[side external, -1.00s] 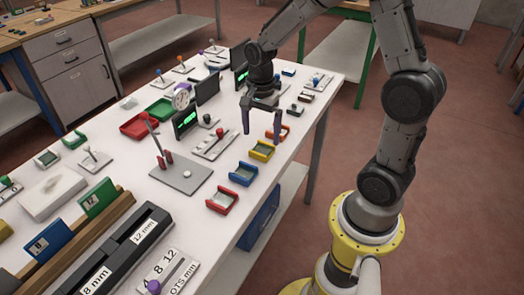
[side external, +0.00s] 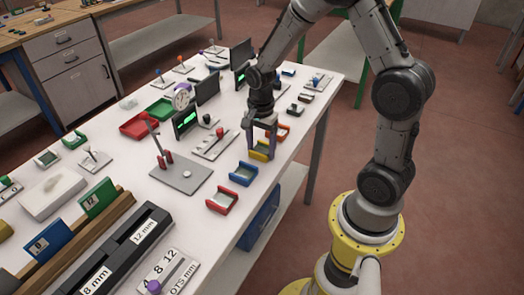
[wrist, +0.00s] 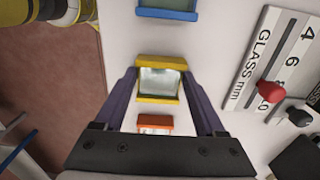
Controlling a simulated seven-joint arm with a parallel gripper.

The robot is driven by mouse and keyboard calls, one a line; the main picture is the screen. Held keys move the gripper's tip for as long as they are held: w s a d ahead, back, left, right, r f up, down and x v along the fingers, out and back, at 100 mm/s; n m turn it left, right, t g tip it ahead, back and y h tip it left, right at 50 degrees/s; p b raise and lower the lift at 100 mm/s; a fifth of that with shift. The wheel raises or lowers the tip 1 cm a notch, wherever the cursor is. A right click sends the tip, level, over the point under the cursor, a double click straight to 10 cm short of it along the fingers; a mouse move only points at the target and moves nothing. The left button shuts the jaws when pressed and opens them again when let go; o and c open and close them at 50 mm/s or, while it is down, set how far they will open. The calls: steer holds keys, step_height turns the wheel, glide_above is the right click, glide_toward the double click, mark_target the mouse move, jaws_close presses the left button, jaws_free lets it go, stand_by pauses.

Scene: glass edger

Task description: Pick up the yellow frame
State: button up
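The yellow frame (side external: 258,156) lies on the white table, in the row of coloured frames along the edge nearest my base. In the wrist view, the yellow frame (wrist: 160,61) has a pale glass-like inside and sits between my two fingers. My gripper (side external: 261,151) is low over it, pointing down, with a finger on either side. My gripper (wrist: 159,83) is open, and the frame is a little narrower than the gap. I cannot tell whether the fingers touch its sides or the table. In the side view, my fingers hide part of the frame.
An orange frame (wrist: 154,122) and a blue frame (side external: 243,173) lie close on either side in the row. A red frame (side external: 222,200) is beyond the blue one. A glass-thickness slider plate (side external: 214,143) with a red knob lies beside the row.

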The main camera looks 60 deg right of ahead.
steer(key=c, duration=0.8)
steer(key=shift+r, duration=0.1)
